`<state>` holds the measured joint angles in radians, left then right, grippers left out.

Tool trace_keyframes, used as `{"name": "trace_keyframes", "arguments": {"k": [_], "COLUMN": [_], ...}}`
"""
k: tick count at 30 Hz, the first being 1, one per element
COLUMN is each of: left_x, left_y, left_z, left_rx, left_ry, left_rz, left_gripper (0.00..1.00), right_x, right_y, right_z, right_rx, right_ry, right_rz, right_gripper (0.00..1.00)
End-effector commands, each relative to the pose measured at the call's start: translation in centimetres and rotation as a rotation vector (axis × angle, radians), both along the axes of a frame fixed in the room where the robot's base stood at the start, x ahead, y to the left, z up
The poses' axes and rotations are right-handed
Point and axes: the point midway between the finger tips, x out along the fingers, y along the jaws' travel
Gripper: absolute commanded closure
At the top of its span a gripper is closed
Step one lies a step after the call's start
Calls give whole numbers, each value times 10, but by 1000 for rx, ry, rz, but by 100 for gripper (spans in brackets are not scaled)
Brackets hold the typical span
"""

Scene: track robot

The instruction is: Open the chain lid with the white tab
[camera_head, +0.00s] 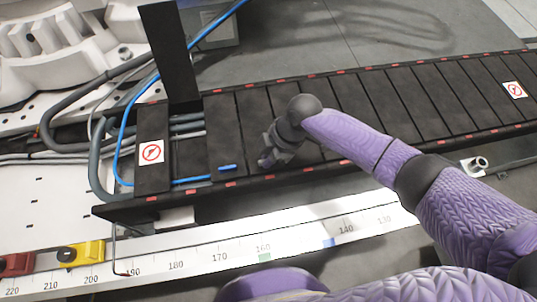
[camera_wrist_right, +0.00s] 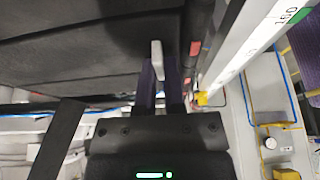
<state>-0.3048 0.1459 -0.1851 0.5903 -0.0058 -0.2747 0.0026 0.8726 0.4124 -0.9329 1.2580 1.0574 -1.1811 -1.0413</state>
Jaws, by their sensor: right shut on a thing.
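The black cable chain (camera_head: 370,100) runs across the head view, with a row of flat black lids. My right gripper (camera_head: 267,160) is at the near part of the chain, over a lid left of the picture's middle. In the right wrist view its two fingers (camera_wrist_right: 160,85) are shut on a small pale tab (camera_wrist_right: 157,55), which stands out past the fingertips beside the dark lid surface. In the head view the gripper hides this tab. My left gripper is not in view.
One black lid (camera_head: 170,52) stands upright at the left, with grey and blue cables (camera_head: 125,130) around it. A white ruler rail (camera_head: 215,250) runs along the near side, carrying a yellow block (camera_head: 85,253) and a red block (camera_head: 17,264). White machinery (camera_head: 50,50) is at the back left.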

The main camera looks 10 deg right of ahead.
Motion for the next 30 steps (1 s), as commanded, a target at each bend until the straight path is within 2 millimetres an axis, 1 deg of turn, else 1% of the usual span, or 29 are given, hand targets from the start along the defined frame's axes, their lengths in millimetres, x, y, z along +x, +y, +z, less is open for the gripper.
{"name": "trace_keyframes", "arguments": {"k": [4, 8, 15, 18, 24, 30], "left_x": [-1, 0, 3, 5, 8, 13], "left_y": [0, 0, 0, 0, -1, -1], "left_z": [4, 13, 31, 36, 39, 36], "left_rx": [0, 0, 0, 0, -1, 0], "left_ry": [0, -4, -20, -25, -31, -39], "left_rz": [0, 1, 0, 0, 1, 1], "left_gripper": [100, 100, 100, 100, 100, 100], "right_x": [1, 4, 17, 25, 41, 55], "right_y": [0, 0, 0, 0, 0, -1], "right_z": [6, 21, 61, 76, 101, 117], "right_rx": [-1, 0, 1, 1, 1, 0], "right_ry": [-2, -5, -11, -13, -16, -15], "right_rz": [-1, 0, -2, -2, -5, -5], "right_gripper": [100, 100, 100, 100, 100, 100]}}
